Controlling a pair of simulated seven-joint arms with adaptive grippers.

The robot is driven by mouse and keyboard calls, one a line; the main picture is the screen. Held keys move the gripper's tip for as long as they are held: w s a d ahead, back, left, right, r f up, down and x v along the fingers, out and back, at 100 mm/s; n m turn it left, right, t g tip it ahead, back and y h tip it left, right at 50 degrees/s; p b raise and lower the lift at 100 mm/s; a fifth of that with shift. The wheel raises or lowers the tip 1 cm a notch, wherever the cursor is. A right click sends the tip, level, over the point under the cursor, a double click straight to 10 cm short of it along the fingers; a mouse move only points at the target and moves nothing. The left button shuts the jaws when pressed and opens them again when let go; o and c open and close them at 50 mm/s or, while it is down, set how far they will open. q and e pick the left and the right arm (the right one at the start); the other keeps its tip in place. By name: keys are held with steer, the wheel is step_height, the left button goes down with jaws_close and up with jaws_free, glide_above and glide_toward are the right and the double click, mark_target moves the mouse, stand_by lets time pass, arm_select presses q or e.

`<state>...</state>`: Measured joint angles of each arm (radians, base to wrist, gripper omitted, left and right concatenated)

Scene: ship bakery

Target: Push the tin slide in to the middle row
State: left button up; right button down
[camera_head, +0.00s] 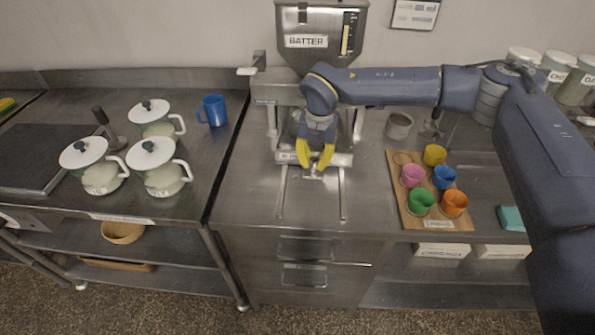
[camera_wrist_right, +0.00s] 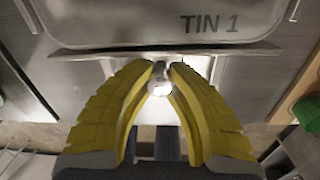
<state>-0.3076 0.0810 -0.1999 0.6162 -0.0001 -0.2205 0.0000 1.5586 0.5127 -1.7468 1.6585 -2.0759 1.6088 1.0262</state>
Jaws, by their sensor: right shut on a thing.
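The tin slide (camera_wrist_right: 275,52) carries a metal tin marked TIN 1 (camera_wrist_right: 130,22) in the right wrist view. In the head view the slide's front edge (camera_head: 343,159) shows under the batter dispenser (camera_head: 320,30), between two rails (camera_head: 343,195) on the counter. My right gripper (camera_head: 316,172) has yellow fingers and is at the front of the slide. In the wrist view its fingertips (camera_wrist_right: 161,72) are shut on the small metal handle (camera_wrist_right: 160,86) at the slide's front. The gripper and arm hide much of the tin in the head view. My left gripper is not in view.
A wooden board (camera_head: 440,222) with several coloured cups lies to the right. A grey cup (camera_head: 399,125) stands behind it. White lidded pots (camera_head: 160,168) and a blue mug (camera_head: 213,110) stand on the left counter. The rails are bare in front of the slide.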

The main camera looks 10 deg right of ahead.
steer(key=shift+w, duration=0.1)
steer(key=c, duration=1.4)
jaws_free()
steer(key=shift+c, duration=0.2)
steer(key=o, duration=0.3)
steer(key=shift+o, duration=0.2)
steer(key=shift+r, duration=0.1)
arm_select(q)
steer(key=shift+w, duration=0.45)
arm_select(e)
step_height(320, 180, up, 12)
steer(key=shift+d, duration=0.3)
